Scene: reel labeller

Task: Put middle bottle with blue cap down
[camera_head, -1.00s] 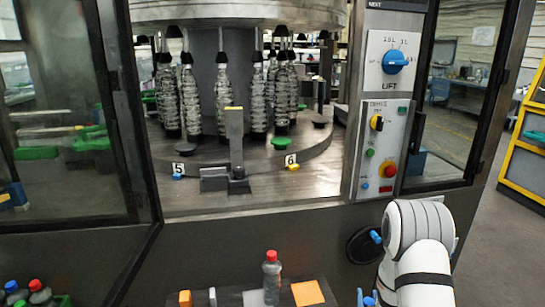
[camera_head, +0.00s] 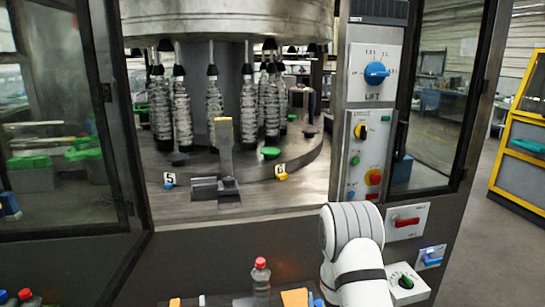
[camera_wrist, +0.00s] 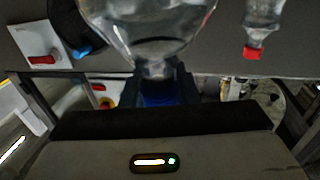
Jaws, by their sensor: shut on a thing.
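In the wrist view my gripper (camera_wrist: 163,82) is shut around the neck end of a clear bottle (camera_wrist: 150,25). A blue part, which looks like its cap (camera_wrist: 160,95), shows between the dark fingers. The far end of this bottle is cut off by the frame's top edge, so I cannot tell whether it touches a surface. In the head view my arm reaches down at the lower right, and the gripper is out of sight below the frame. A red-capped bottle (camera_head: 261,282) stands left of my arm; it also shows in the wrist view (camera_wrist: 262,25), apart from my gripper.
An orange block (camera_head: 294,298) lies between the red-capped bottle and my arm. More bottles, one with a red cap (camera_head: 25,295), stand at the lower left. The labelling machine's carousel (camera_head: 240,160) holds several clear bottles. A control panel (camera_head: 365,150) and a red-handled switch (camera_head: 407,222) are at the right.

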